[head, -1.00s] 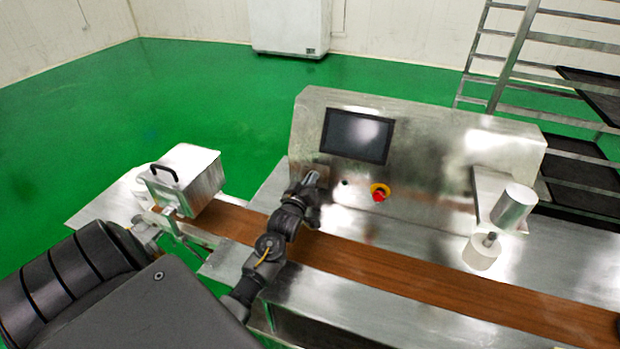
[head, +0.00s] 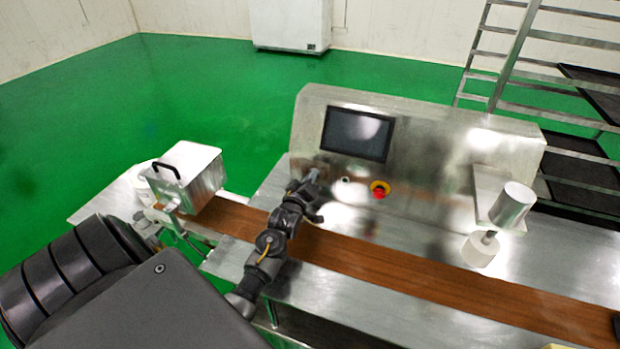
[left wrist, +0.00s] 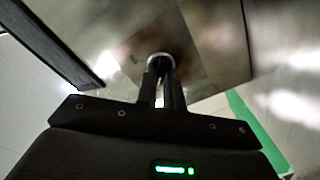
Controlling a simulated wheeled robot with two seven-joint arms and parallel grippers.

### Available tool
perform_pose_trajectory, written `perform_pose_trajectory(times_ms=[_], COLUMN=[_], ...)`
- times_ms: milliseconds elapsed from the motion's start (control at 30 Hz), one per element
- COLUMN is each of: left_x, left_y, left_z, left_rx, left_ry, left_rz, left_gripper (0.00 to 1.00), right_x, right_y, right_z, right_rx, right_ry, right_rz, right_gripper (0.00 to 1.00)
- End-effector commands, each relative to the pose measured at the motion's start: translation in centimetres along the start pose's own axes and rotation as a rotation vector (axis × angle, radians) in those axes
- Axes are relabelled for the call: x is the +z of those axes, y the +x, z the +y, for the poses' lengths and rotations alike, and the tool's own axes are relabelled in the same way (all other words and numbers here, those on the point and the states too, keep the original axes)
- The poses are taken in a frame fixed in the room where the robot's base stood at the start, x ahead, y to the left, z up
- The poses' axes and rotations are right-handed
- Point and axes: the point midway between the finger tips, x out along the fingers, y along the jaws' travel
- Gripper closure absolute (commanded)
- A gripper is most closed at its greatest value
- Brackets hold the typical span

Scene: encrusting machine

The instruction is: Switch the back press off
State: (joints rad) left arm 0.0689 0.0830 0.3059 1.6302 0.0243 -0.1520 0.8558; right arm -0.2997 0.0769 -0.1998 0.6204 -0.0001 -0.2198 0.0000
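The machine's upright steel panel (head: 440,140) carries a dark screen (head: 357,134) and a red emergency button on a yellow ring (head: 380,189). My left gripper (head: 313,175) is at the panel, low and left of the screen. In the left wrist view, a small round metal switch (left wrist: 160,60) is at the tips of my left fingers (left wrist: 161,72). The fingers are close together, with a narrow gap, and look shut on the switch. They hide much of it, and its setting cannot be read. My right gripper is not in view.
A brown conveyor belt (head: 400,275) runs along the machine under my left arm. A steel box with a black handle (head: 190,180) stands at its left. A steel cylinder (head: 512,205) and white roller (head: 480,249) are at the right. A rack (head: 515,60) stands behind.

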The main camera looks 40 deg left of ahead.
Motion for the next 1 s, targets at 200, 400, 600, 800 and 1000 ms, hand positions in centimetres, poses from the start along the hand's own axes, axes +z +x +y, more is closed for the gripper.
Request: perform_pose_trajectory(times_ms=[200,400,600,800,1000], left_x=[-0.1,0.0,0.1,0.2,0.1], left_y=[0.0,0.0,-1.6,-5.5,-9.0], left_z=[0.0,0.0,-0.1,-0.2,-0.1], left_rx=[0.0,0.0,-0.001,-0.001,0.0], left_ry=[0.0,0.0,0.001,0.001,0.0], left_rz=[0.002,0.001,0.0,0.0,0.001], left_gripper=[0.69,0.69,0.69,0.69,0.69], right_x=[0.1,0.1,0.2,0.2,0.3], right_y=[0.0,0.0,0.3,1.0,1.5], right_z=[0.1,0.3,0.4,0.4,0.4], right_rx=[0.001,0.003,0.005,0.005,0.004], right_ry=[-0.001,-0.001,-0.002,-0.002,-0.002], right_rz=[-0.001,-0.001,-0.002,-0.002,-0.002], right_gripper=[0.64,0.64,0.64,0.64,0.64])
